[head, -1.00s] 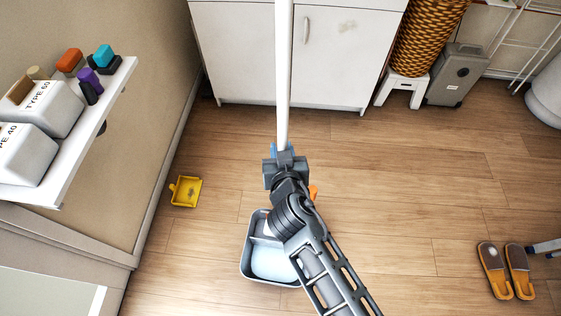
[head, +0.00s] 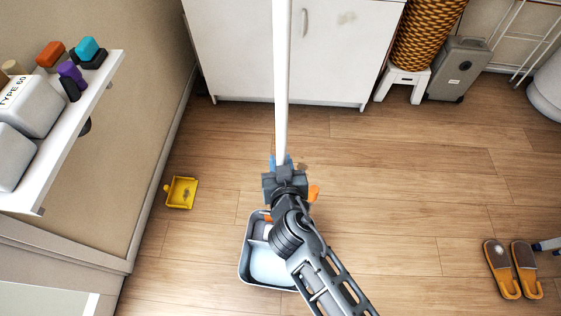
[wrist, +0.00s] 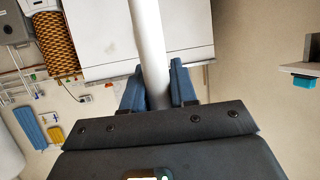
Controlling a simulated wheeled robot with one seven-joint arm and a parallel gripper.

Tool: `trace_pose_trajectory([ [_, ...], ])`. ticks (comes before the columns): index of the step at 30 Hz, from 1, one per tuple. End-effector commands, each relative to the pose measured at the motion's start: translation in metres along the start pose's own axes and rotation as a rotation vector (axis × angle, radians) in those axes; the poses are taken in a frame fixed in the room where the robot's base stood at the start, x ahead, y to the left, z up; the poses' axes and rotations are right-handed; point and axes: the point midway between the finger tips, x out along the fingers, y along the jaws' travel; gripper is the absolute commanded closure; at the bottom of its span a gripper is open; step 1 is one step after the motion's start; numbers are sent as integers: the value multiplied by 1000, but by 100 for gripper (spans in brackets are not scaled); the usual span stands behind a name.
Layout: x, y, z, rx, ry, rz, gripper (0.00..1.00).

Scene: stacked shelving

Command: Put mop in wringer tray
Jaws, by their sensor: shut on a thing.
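The mop's white pole (head: 281,85) stands nearly upright in front of the white cabinet. My gripper (head: 283,165) is shut on the pole. The wrist view shows the pole (wrist: 148,45) between my gripper's blue fingers (wrist: 158,88). The mop's head is mostly hidden behind my gripper and arm; orange bits show beside them. The grey wringer tray (head: 266,268) sits on the floor just below and behind my arm, with its right part hidden. I cannot tell whether the mop head touches the tray.
The white cabinet (head: 235,55) stands behind. A white stool (head: 403,80), a grey case (head: 460,70) and orange slippers (head: 512,270) are at right. The middle-right floor is clear.

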Motion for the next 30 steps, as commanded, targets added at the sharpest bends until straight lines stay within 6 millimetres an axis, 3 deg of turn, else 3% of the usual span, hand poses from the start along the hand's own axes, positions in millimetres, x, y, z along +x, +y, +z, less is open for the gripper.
trace_pose_trajectory([
  [4,2,0,0,1,5,-1,100],
  [5,1,0,2,0,0,1,71],
  [12,1,0,2,0,0,1,48],
  [23,-2,0,-1,0,0,0,47],
  [30,-40,1,2,1,0,0,47],
])
